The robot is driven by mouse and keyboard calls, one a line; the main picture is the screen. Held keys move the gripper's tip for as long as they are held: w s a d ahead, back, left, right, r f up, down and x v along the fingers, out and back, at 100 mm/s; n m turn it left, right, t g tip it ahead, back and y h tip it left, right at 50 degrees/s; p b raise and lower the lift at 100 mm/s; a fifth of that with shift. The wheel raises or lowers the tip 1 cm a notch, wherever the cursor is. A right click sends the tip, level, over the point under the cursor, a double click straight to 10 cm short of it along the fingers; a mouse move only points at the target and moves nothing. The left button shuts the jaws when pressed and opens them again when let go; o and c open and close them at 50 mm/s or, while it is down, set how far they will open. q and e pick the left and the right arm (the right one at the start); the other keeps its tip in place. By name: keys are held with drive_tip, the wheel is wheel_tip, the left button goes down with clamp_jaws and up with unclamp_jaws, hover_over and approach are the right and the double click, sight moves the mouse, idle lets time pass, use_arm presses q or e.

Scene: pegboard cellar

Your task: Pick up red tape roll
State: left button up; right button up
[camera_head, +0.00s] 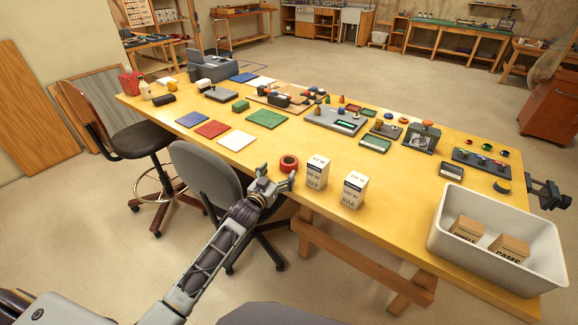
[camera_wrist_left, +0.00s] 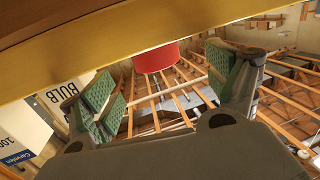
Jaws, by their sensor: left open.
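The red tape roll (camera_head: 289,163) lies on the yellow table near its front edge, left of two white bulb boxes. My left gripper (camera_head: 273,180) is open at the table's front edge, just in front and slightly left of the roll. In the left wrist view the roll (camera_wrist_left: 155,61) shows as a red shape between and beyond the green-padded fingers of my left gripper (camera_wrist_left: 160,87), partly cut off by a yellow-brown band. I cannot tell whether a finger touches the roll. My right gripper is not in view.
The bulb boxes (camera_head: 317,172) (camera_head: 353,190) stand right of the roll; one also shows in the left wrist view (camera_wrist_left: 22,128). A grey bin (camera_head: 440,232) with two cartons stands at the right. A grey chair (camera_head: 207,180) is close to my left arm. Flat coloured pieces lie farther left.

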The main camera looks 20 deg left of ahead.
sight(285, 167)
use_arm(q)
drive_tip(key=shift+w, duration=0.45)
drive_tip(key=shift+w+d, duration=0.1)
drive_tip(key=shift+w+d+f, duration=0.1)
drive_tip(key=shift+w+d, duration=0.2)
drive_tip(key=shift+w, duration=0.4)
drive_tip(key=shift+w+d+f, duration=0.1)
drive_tip(key=shift+w+d, duration=0.15)
drive_tip(key=shift+w, duration=0.45)
drive_tip(key=shift+w+d, duration=0.1)
drive_tip(key=shift+w, duration=0.9)
drive_tip(key=c, duration=1.2)
